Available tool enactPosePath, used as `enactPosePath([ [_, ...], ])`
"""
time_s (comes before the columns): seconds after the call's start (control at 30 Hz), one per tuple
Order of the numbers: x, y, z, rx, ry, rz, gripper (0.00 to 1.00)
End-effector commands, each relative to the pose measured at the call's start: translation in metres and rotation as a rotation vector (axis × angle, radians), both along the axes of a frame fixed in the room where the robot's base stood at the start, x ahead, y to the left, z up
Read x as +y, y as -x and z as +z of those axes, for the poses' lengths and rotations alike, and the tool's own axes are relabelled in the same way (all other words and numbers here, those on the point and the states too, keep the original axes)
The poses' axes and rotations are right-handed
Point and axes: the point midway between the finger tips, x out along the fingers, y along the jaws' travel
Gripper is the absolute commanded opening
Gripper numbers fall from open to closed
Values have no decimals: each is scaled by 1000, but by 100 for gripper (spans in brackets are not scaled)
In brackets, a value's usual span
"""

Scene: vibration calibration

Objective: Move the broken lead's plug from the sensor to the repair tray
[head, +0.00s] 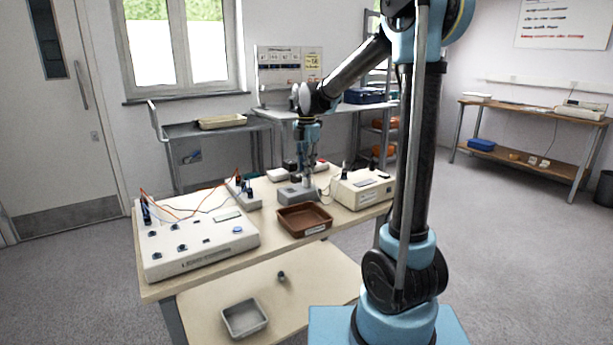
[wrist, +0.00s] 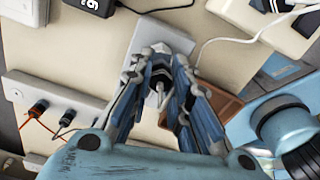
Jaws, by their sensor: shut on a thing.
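My gripper (head: 307,172) points down over the grey sensor block (head: 292,196) in the middle of the table. In the wrist view, its fingers (wrist: 161,76) close around a small dark plug (wrist: 160,68) above the pale block (wrist: 150,33). I cannot tell whether the plug is still seated in the sensor or just clear of it. A brown tray (head: 304,231) with a label on its front stands in front of the sensor, apart from my gripper. Its edge also shows in the wrist view (wrist: 226,108). The fingers hide most of the plug.
A white console (head: 200,250) with knobs and orange leads stands at the left, a smaller lead block (head: 243,196) behind it. A beige instrument (head: 362,188) stands at the right. A grey tray (head: 244,319) lies on the lower shelf. A white cable (wrist: 220,42) runs beside my gripper.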

Motion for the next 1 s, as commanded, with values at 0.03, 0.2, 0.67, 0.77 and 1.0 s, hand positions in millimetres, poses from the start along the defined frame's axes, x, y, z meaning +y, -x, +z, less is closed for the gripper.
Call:
enactPosePath([
  [0.03,0,0,1,0,0,0,0],
  [0.2,0,0,6,0,0,0,0],
  [0.67,0,0,28,0,0,0,0],
  [0.77,0,0,33,0,0,0,0],
  [1.0,0,0,35,0,0,0,0],
])
